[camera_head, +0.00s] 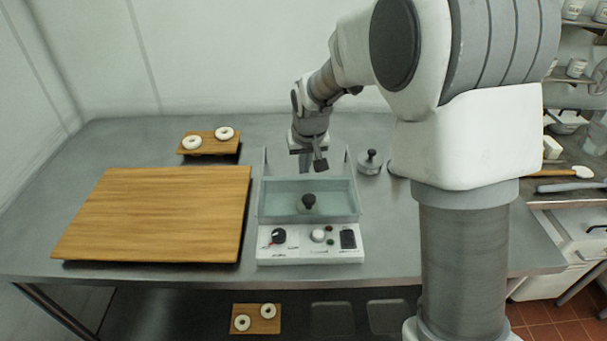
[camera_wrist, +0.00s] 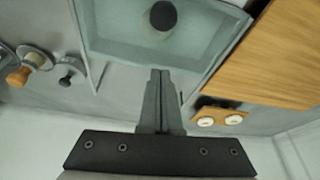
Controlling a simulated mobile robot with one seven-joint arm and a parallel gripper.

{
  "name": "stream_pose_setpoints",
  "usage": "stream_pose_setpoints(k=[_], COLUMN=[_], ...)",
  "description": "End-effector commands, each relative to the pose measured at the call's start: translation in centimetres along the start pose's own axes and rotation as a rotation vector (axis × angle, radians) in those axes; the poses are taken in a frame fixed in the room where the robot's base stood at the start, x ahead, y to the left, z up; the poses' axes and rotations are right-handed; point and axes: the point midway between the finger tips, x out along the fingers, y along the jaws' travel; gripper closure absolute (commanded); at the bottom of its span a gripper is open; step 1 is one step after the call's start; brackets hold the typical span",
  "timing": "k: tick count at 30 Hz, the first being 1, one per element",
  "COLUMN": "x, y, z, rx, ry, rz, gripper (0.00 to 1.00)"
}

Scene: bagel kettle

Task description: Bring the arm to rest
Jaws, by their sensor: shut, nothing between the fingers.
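My gripper (camera_head: 313,166) hangs pointing down above the back edge of the kettle, a clear rectangular basin (camera_head: 275,208) with a white control panel at its front. In the wrist view my gripper (camera_wrist: 160,73) shows its two fingers together, with nothing between them. A black knob (camera_head: 309,201) stands in the middle of the basin; it also shows in the wrist view (camera_wrist: 163,15). The fingers are apart from the knob. The arm reaches in from the right, bent at the elbow.
A large wooden board (camera_head: 155,210) lies left of the kettle. A small board (camera_head: 208,149) with two white bagels lies behind it. A metal lidded piece with a black knob (camera_head: 370,161) stands right of the kettle. Another small board (camera_head: 257,319) with two bagels lies below the table's front edge.

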Motion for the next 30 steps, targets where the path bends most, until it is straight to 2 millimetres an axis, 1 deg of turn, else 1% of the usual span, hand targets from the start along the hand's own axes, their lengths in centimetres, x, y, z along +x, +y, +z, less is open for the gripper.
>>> stream_pose_setpoints(k=[1, 3, 7, 12, 17, 19, 20, 23, 27, 30], x=[-1.3, -2.7, -4.8, -6.2, -6.7, -7.6, -8.1, -10.6, -14.7, -17.1], y=[0.0, 0.0, 0.0, 0.0, 0.1, 0.5, 0.8, 1.9, 3.8, 4.9], z=[-0.1, -0.1, -0.1, 0.0, 0.1, 0.5, 0.7, 2.2, 5.4, 8.0], rx=[0.000, 0.000, 0.000, 0.000, 0.002, 0.006, 0.009, 0.024, 0.048, 0.064], ry=[0.005, 0.005, 0.003, 0.002, 0.003, 0.008, 0.010, 0.024, 0.046, 0.061], rz=[-0.001, -0.001, -0.001, 0.000, 0.000, 0.001, 0.002, 0.006, 0.013, 0.019], gripper=[1.00, 1.00, 1.00, 1.00, 1.00, 1.00, 1.00, 1.00, 1.00, 1.00])
